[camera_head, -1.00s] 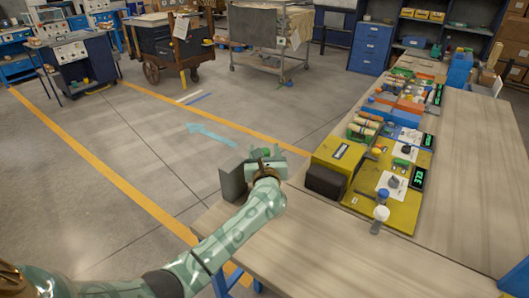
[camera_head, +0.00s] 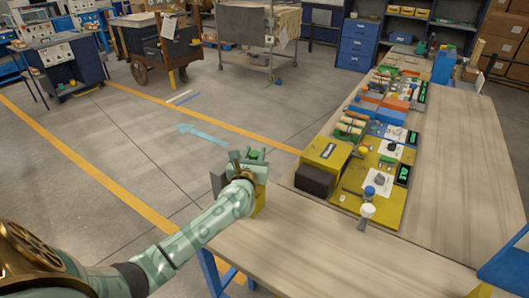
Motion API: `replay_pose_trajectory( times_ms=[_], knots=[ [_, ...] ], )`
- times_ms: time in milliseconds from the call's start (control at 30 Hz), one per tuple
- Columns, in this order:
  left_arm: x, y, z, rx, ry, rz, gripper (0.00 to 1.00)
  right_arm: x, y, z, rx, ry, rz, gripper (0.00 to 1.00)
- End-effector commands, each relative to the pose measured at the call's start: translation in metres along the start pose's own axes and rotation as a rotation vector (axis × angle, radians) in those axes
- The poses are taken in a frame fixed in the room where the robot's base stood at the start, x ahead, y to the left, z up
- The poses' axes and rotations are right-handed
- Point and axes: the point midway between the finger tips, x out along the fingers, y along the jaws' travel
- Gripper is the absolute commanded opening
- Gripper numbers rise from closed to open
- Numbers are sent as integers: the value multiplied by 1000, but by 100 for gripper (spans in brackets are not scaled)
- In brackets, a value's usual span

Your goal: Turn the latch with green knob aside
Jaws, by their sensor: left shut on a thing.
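The green knob (camera_head: 256,154) shows at the far end of my left gripper (camera_head: 248,160), beside the table's left end. My left gripper is shut on the knob, and its fingers and wrist hide most of the latch under it. A dark grey panel or box side (camera_head: 217,183) stands just left of the gripper. A yellow part (camera_head: 260,200) shows below the gripper's right side. How far the latch is turned cannot be told. My right gripper is not in view.
A wooden table (camera_head: 300,240) runs from front to back at right. On it are a yellow box with a dark end (camera_head: 327,155), a yellow board (camera_head: 385,210) with small parts, and a white-topped peg (camera_head: 367,211). The table's right side is bare.

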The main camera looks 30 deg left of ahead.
Motion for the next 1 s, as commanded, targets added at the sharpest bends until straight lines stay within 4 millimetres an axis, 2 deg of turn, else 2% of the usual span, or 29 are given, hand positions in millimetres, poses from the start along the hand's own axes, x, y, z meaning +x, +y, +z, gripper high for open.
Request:
replay_pose_trajectory(
  times_ms=[100, 133, 200, 500, 633, 767, 1000],
  knots=[
    [0, -1, -2, -3, 2, 0, 0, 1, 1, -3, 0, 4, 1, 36],
    [0, -1, -2, -3, 2, 0, 35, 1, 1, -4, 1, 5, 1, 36],
    [0, -1, -2, -3, 2, 0, 54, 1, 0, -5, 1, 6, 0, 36],
    [-1, -1, -1, -2, 1, 0, 54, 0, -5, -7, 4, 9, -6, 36],
    [-14, -1, -1, -2, 2, 0, 54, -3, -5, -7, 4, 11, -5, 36],
    [-42, -2, 0, -3, 3, -2, 54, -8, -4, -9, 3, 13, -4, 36],
    [-108, -1, -1, -3, 4, 0, 54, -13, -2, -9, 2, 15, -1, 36]
  ],
)
